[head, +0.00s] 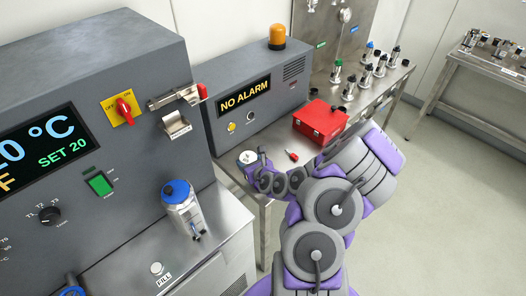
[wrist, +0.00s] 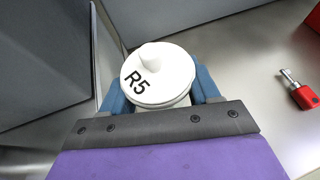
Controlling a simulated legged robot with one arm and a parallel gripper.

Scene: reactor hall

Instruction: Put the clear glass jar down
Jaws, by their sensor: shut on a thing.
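The jar (wrist: 162,75) shows in the wrist view as a round white lid with a knob and the black label R5. Its body is mostly hidden below the lid and behind my gripper. My gripper (wrist: 160,90) has a blue finger on each side of the jar and is shut on it. In the head view the jar's pale lid (head: 247,157) is at the end of my arm, over the left front part of the steel table (head: 275,152). I cannot tell whether the jar's base touches the table.
A small red-handled tool (head: 292,155) lies right of the jar. A red box (head: 320,120) stands behind it. The grey NO ALARM cabinet (head: 235,100) is close behind and left. Several capped bottles stand farther back. A blue-capped vessel (head: 180,205) stands on the left bench.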

